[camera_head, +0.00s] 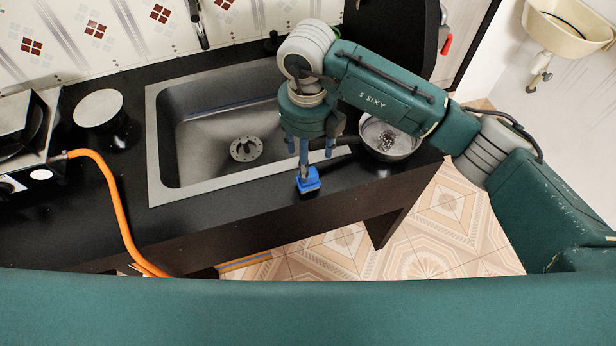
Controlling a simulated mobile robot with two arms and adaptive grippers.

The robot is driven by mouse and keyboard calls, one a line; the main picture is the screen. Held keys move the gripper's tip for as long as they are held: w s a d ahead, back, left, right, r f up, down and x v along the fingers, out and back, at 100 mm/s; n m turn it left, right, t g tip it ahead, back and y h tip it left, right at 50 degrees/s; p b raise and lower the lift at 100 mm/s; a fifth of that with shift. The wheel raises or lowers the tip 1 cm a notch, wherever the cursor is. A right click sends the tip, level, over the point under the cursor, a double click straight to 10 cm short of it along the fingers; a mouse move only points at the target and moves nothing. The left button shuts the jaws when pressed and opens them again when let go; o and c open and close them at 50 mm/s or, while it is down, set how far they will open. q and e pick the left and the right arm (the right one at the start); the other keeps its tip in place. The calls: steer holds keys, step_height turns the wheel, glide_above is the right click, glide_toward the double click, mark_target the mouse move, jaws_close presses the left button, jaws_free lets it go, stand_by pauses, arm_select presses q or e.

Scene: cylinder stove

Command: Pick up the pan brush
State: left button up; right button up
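The pan brush (308,181) has a blue square head and a greyish-blue handle. It appears upright on the black counter, at the front rim of the sink. My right gripper (311,150) comes from above, pointing down over it. Its two blue fingers are spread apart, with the handle rising between them. I see no clear contact between the fingers and the handle. The gripper body hides the top of the handle. My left gripper is not in view.
A metal pan (390,140) stands close right of my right gripper, its dark handle pointing toward it. The empty sink (207,187) lies behind and left. A stove (22,150) with an orange hose (112,203) and a round grey-topped object (98,108) are at left.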

mark_target(314, 183)
step_height(314, 183, down, 4)
steer(key=shift+r+p, duration=0.25)
steer(key=shift+p, duration=0.05)
steer(key=f, duration=0.1)
steer(key=f+p, duration=0.1)
steer(key=f, duration=0.1)
steer(key=f+p, duration=0.1)
steer(key=shift+s+f, duration=0.25)
steer(key=shift+f, duration=0.5)
steer(key=c, duration=1.3)
